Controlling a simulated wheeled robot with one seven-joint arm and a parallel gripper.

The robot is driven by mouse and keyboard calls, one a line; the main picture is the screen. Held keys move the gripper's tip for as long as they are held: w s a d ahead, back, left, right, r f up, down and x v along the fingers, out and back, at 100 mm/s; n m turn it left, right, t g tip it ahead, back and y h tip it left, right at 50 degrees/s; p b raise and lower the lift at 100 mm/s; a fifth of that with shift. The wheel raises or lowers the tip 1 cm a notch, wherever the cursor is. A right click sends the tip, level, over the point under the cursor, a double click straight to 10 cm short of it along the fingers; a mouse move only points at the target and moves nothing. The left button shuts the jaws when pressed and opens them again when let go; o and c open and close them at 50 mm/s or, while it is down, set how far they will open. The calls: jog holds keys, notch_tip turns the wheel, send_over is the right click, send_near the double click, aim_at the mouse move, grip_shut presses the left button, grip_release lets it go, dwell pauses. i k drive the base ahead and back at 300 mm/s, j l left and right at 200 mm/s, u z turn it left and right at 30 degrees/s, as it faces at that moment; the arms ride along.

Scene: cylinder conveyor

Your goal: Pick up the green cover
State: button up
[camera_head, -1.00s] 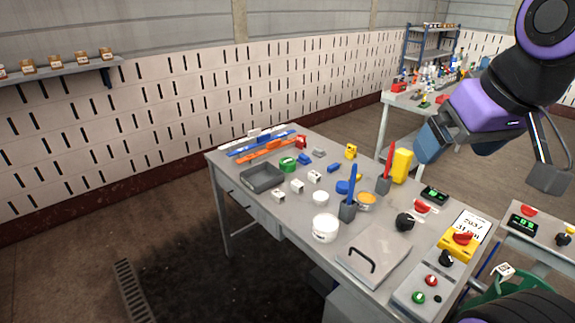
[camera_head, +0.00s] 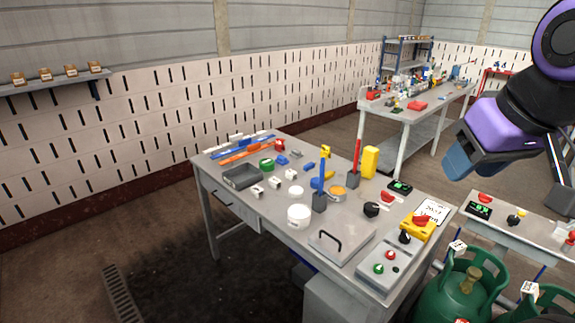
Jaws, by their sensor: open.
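A small round green piece (camera_head: 267,164), which looks like the green cover, lies on the grey workbench (camera_head: 236,212) toward its far left part. It is beside a dark grey tray (camera_head: 241,177). My gripper (camera_head: 462,166) is in the air at the upper right, open, with bluish fingers pointing down and left. It is well to the right of the green piece and far from it. Nothing shows between the fingers, though they are seen from the side.
White cubes (camera_head: 257,191), a white tub (camera_head: 299,216), pen holders (camera_head: 319,202) and a yellow box (camera_head: 370,162) crowd the bench. Green gas cylinders (camera_head: 450,297) stand at the lower right. A second bench (camera_head: 400,113) is behind. Floor is open at the left.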

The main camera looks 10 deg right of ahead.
aim_at(267, 165)
jog(key=i+j+z, duration=0.15)
jog(key=z, duration=0.2)
jog(key=i+j+z, duration=0.1)
jog(key=z, duration=0.3)
jog(key=j+z, duration=0.35)
jog(key=i+j+z, duration=0.2)
jog(key=j+z, duration=0.15)
jog(key=j, duration=0.9)
jog(key=i+j+z, duration=0.1)
jog(key=j+z, duration=0.3)
jog(key=j, duration=3.35)
jog(key=k, duration=0.05)
